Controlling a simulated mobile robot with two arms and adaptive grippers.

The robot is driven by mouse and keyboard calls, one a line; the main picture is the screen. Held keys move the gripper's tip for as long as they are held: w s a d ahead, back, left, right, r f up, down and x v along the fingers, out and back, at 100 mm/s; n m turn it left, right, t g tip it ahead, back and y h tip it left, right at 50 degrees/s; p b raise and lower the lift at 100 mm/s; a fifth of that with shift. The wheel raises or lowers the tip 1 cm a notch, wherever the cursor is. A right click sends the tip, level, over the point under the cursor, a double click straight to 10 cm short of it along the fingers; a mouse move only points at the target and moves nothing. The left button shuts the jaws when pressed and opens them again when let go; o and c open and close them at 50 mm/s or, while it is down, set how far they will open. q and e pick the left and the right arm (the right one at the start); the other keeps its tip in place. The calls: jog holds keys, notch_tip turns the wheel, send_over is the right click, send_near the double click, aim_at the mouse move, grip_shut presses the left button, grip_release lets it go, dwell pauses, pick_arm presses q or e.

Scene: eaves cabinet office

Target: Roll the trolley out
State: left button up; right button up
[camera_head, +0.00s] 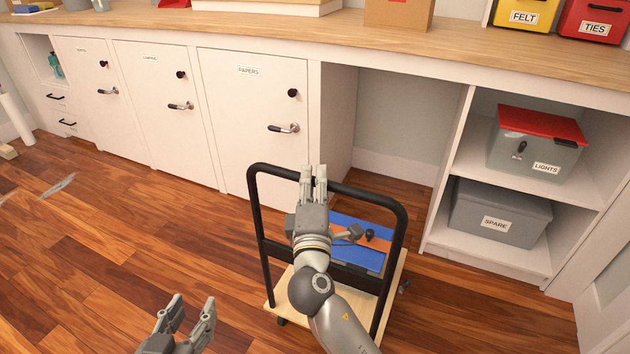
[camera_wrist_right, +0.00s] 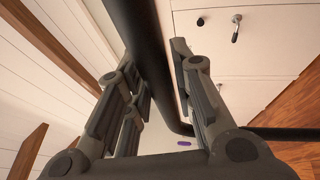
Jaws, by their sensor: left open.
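The trolley (camera_head: 388,318) has a pale wooden deck and a tall black tube handle (camera_head: 256,215). It stands on the floor in front of the cabinets. In the head view my right gripper (camera_head: 313,172) is at the handle's top bar. My left gripper (camera_head: 192,308) is open and empty, low in the head view, left of the trolley.
A blue and orange load (camera_head: 352,262) lies on the trolley, partly hidden by my right arm. Behind are white cabinet doors (camera_head: 250,130), an empty knee bay and shelves holding a lights box (camera_head: 535,145) and a spare box (camera_head: 500,215).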

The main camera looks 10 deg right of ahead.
jog(key=shift+o, duration=1.2)
jog(key=v, duration=1.2)
jog(key=shift+f, duration=0.1)
